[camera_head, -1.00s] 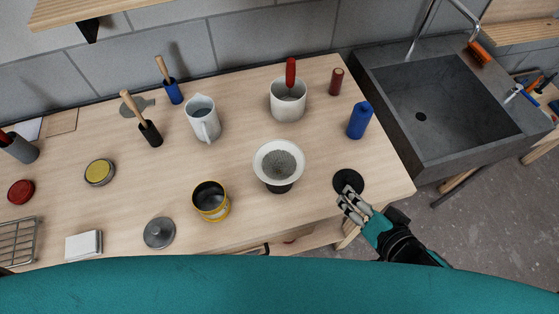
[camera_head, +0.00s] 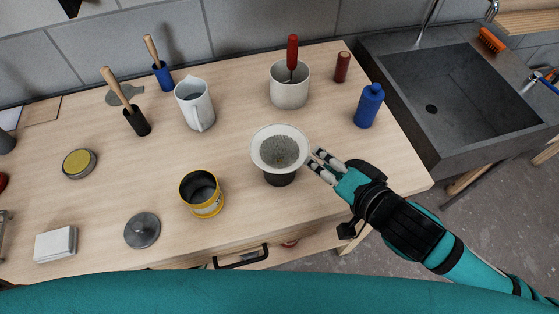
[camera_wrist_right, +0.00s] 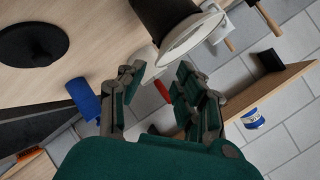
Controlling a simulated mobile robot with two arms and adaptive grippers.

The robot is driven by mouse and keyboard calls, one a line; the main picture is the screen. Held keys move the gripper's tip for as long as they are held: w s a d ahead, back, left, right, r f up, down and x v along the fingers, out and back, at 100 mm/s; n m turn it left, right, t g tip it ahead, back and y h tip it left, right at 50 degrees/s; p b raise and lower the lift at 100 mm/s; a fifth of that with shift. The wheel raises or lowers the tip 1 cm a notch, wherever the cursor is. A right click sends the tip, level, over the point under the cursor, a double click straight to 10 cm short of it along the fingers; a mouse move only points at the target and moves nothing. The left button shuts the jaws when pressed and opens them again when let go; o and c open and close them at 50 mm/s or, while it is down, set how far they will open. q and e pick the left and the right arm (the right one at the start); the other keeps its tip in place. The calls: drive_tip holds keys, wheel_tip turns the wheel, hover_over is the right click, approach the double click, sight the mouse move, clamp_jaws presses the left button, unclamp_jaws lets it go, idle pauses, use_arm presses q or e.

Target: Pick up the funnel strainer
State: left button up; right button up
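The funnel strainer (camera_head: 280,148) has a wide white rim and grey mesh, and sits upright on a dark base (camera_head: 279,178) on the worktop. In the right wrist view the pale rim (camera_wrist_right: 190,38) and dark base show at the top, just beyond the fingertips. My right gripper (camera_head: 316,162) is beside the strainer's right side, close to its rim. In the right wrist view its fingers (camera_wrist_right: 160,72) are apart with nothing held between them. I cannot tell whether a finger touches the rim. My left gripper is not in view.
A yellow tin (camera_head: 202,194) stands left of the strainer, and a grey pot (camera_head: 289,88) with a red-handled tool is behind it. A blue bottle (camera_head: 369,106) stands behind my right gripper. A black disc (camera_wrist_right: 32,42) lies nearby. The sink (camera_head: 450,95) is at right.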

drive_tip(key=b+x, duration=0.4)
drive_tip(key=x, duration=0.2)
drive_tip(key=shift+w+a+f, duration=0.15)
drive_tip(key=shift+a, duration=0.1)
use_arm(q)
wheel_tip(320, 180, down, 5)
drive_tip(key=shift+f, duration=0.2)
use_arm(e)
clamp_jaws()
